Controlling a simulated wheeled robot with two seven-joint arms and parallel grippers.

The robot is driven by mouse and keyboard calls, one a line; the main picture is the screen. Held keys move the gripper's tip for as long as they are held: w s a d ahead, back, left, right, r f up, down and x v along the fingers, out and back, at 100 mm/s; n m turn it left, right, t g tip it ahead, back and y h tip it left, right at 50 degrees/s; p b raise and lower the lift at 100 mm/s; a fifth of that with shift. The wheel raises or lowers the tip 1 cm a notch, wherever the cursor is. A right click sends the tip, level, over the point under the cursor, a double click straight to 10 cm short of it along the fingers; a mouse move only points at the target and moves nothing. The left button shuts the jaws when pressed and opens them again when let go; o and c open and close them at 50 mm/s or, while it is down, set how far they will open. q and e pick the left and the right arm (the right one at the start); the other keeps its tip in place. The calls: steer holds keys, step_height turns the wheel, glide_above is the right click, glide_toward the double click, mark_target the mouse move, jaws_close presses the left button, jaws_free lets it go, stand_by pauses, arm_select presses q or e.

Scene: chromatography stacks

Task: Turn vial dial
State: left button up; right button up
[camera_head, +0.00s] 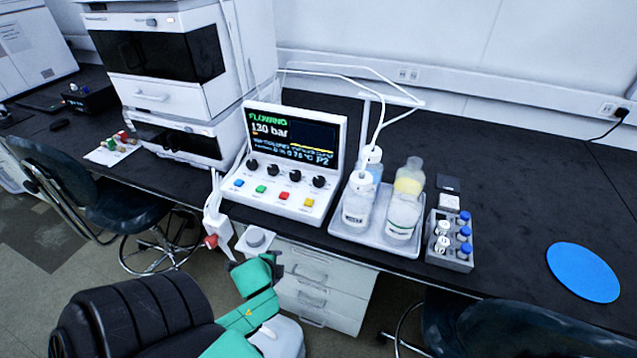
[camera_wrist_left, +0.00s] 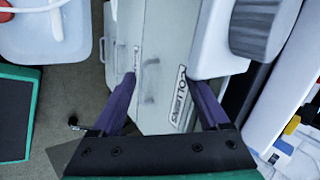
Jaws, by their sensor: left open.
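A grey round dial (camera_head: 256,238) sits on a white housing at the bench's front edge, left of the drawers. In the left wrist view a large ribbed grey knob (camera_wrist_left: 265,28) on a white housing is at upper right, partly cut off by the frame; it appears to be the same dial. My left gripper (camera_head: 254,264) is just in front of the dial. In the left wrist view its two dark fingers (camera_wrist_left: 165,92) are spread wide with nothing between them, and the knob lies beyond the right finger, apart from it. My right gripper is not in view.
A white control panel (camera_head: 290,212) with black knobs and coloured buttons stands behind the dial. A bottle tray (camera_head: 349,229) and a grey vial rack (camera_head: 451,262) stand to its right. White drawers (camera_head: 322,282) are below the bench. A red-ended fitting (camera_head: 210,242) hangs left of the dial.

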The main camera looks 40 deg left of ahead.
mark_target(319, 179)
arm_select(q)
steer(key=w+a+r+m+t+h, duration=0.15)
steer(key=w+r+m+t, duration=0.3)
steer(key=r+m, duration=0.65)
steer(key=w+a+r+m+t+h, duration=0.1)
steer(key=w+a+r+m+t, duration=0.15)
steer(key=w+r+m, duration=0.6)
steer(key=w+f+m+b, duration=0.1)
steer(key=w, duration=0.2)
steer(key=w+f+m+b, duration=0.2)
steer(key=w, duration=0.1)
steer(key=w+f+m+b, duration=0.1)
steer(key=w+b, duration=0.1)
steer(key=w, duration=0.1)
steer(key=shift+w+a+f+m, duration=0.3)
steer(key=shift+f+m, duration=0.05)
steer(key=shift+w+f, duration=0.2)
steer(key=shift+w, duration=0.25)
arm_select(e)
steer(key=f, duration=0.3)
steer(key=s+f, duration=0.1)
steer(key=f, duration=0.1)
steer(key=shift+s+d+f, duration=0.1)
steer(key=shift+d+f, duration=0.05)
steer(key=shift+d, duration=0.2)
arm_select(q)
steer(key=shift+c, duration=0.3)
jaws_close()
